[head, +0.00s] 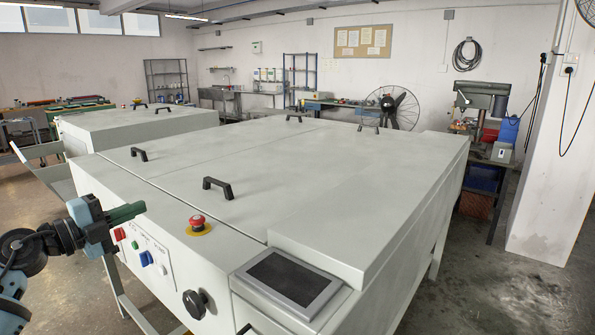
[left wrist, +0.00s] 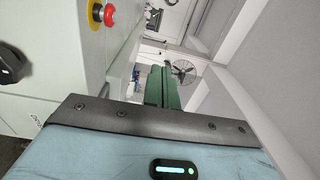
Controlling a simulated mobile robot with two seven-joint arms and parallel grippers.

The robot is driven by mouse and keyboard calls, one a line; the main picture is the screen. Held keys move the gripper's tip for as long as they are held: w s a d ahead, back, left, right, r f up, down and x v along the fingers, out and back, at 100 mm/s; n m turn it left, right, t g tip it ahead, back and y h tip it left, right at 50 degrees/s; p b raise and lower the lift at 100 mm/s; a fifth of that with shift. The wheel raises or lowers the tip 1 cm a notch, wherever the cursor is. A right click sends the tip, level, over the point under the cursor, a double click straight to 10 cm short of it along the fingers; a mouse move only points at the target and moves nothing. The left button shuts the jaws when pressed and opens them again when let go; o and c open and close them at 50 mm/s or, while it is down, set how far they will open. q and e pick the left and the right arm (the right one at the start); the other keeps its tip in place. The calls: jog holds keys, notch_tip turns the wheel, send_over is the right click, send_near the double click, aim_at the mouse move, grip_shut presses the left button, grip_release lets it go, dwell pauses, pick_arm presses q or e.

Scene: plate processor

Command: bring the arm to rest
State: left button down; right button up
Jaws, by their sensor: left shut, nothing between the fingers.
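My left gripper (head: 127,213) shows at the lower left of the head view, with its green fingers shut and empty. It is in front of the plate processor's (head: 300,150) front face, close to the control buttons (head: 147,257). I cannot tell whether it touches the panel. In the left wrist view the green fingers of the left gripper (left wrist: 163,88) point away from the camera, beside the machine. My right gripper is in neither view.
A red emergency stop (head: 197,221) on a yellow ring, a black knob (head: 195,303) and a tablet-like screen (head: 287,279) are on the machine's front. Black handles (head: 217,187) stand on the lids. A second machine (head: 140,125) stands behind left. Floor at right is open.

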pick_arm(q)
jog(key=s+d+f+n+t+y, duration=0.1)
jog(key=s+d+f+n+y, duration=0.15)
jog(key=s+f+n, duration=0.55)
jog(key=s+d+f+n+t+y, duration=0.1)
jog(key=s+d+f+n+y, duration=0.2)
jog(key=f, duration=0.9)
jog(key=s+d+f+n+t+y, duration=0.1)
jog(key=s+d+f+n, duration=0.4)
jog(key=f, duration=0.6)
jog(key=s+d+f+n+g+y, duration=0.1)
jog(key=s+f+n+g, duration=0.1)
jog(key=s+f, duration=0.3)
jog(key=s+d+f+n+g+y, duration=0.1)
jog(key=s+f+n+g, duration=0.2)
jog(key=s, duration=1.1)
jog(key=s+d+f+n+g+y+p, duration=0.1)
jog(key=s+f+n+g, duration=0.1)
jog(key=s+f, duration=0.6)
jog(key=shift+s+d+f+g, duration=0.2)
jog(key=shift+s+d+g, duration=0.2)
jog(key=shift+s+g, duration=0.35)
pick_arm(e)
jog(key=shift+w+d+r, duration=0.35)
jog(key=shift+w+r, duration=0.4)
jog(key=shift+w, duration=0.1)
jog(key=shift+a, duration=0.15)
pick_arm(q)
jog(key=c, duration=2.2)
grip_release()
